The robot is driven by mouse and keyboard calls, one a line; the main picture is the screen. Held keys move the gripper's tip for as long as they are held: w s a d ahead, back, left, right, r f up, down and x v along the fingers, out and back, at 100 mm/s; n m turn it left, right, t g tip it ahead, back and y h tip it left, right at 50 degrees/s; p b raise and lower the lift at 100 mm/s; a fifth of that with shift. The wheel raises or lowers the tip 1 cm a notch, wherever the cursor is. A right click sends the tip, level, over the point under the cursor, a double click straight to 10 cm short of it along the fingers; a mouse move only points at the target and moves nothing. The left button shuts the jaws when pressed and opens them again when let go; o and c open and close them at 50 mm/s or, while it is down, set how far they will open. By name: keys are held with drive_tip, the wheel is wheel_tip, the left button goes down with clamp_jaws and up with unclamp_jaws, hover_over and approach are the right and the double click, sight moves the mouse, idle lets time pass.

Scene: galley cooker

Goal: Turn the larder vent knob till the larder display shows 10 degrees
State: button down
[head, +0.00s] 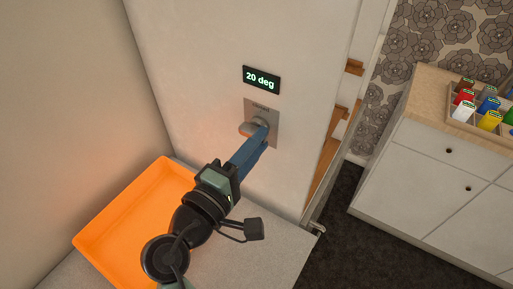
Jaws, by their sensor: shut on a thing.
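The larder display (262,79) is a small black panel on the pale wall and reads "20 deg". Below it, a grey metal plate (272,113) carries the larder vent knob (248,128), a grey knob partly hidden by my gripper. My gripper (262,133) has blue fingers that reach up from the lower left. Its fingertips are shut on the knob. The exact turn of the knob is hard to read behind the fingers.
An orange tray (120,222) lies on the grey counter (262,262) below my arm. Right of the wall panel is an opening with wooden shelves (333,150). A pale cabinet (435,175) at the right bears a divided box of coloured bottles (488,121). Dark floor lies between.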

drive_tip(key=shift+f, duration=0.1)
idle(0.4)
drive_tip(key=c, duration=0.7)
unclamp_jaws()
drive_tip(key=b+v, duration=0.3)
drive_tip(key=v, duration=1)
